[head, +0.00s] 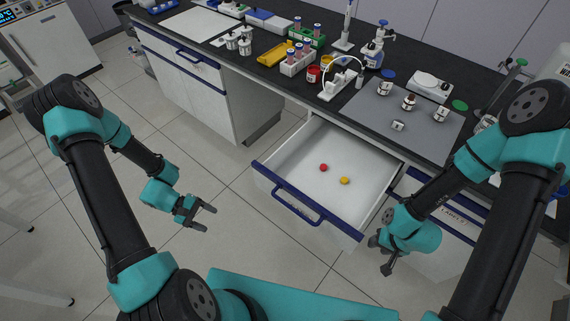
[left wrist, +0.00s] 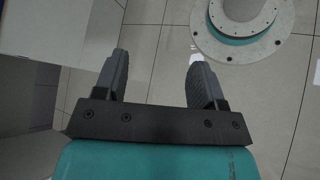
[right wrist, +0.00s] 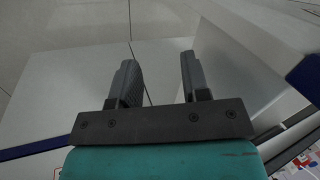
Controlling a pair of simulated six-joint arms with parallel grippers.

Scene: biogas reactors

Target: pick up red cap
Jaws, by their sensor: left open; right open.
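A small red cap (head: 323,167) lies on the floor of the open white drawer (head: 290,160). A yellow cap (head: 345,181) lies a little to its right, apart from it. My left gripper (head: 208,218) is open and empty, outside the drawer to its left; its two fingers also show in the left wrist view (left wrist: 158,80) with only floor between them. My right gripper (head: 379,256) is near the drawer's right front corner, low and outside it. It is open and empty in the right wrist view (right wrist: 157,82). Neither gripper touches a cap.
The drawer's blue front edge and handle (head: 290,204) face me. The black bench top (head: 270,45) above holds racks, bottles and a grey mat (head: 370,119) with several jars. A second cabinet (head: 190,85) stands at left. Open floor lies left of the drawer.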

